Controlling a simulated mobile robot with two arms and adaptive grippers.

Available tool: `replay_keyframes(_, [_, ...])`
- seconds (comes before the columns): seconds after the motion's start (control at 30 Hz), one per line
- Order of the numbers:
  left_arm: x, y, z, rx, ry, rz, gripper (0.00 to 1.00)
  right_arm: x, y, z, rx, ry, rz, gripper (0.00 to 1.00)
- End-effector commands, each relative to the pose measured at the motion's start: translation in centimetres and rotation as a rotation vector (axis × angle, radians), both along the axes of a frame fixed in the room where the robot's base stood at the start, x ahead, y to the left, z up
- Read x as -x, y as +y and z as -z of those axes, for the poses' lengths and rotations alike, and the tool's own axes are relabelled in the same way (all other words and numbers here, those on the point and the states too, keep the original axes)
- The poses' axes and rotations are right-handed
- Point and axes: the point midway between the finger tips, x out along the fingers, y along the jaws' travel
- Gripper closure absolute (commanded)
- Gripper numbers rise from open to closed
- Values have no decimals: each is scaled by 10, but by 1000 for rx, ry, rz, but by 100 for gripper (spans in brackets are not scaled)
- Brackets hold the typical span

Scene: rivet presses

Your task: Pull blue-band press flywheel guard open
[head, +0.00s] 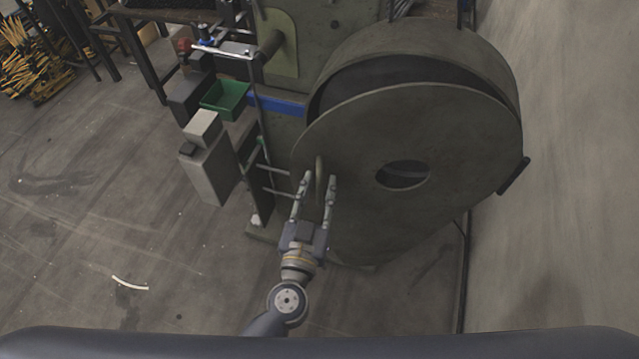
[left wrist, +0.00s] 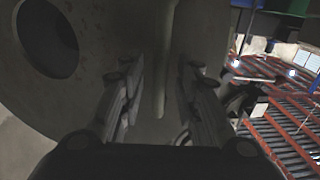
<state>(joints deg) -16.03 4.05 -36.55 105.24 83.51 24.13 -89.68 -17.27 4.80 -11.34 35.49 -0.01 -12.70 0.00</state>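The flywheel guard (head: 450,145) is a large dark grey-green plate with a round hole, on the front of the press with the blue band (head: 284,104). A dark gap shows between its upper edge and the housing rim (head: 440,45) behind it. A thin upright handle (head: 319,181) stands out near its left edge. My left gripper (head: 318,180) is open, with one finger on each side of the handle. In the left wrist view, the handle (left wrist: 165,70) runs between the spread fingers with space on both sides. The guard (left wrist: 110,55) fills much of that view. My right gripper is not in view.
A grey box (head: 212,168) and a green bin (head: 225,97) are mounted left of the press. A pale wall (head: 570,170) rises close on the right. The floor (head: 90,220) at the left is mostly clear, with a small white strip (head: 130,284) on it.

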Motion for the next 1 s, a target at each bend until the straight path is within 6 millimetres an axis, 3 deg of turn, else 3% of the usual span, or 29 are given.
replay_keyframes(0.4, [-10,-2,0,0,0,1,69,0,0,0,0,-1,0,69])
replay_keyframes(0.57, [-9,-2,0,0,0,1,100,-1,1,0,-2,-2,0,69])
replay_keyframes(0.83, [-7,-2,1,1,2,-4,100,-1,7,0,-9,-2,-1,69])
replay_keyframes(1.0, [10,-5,1,2,6,-38,100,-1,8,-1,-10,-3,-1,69])
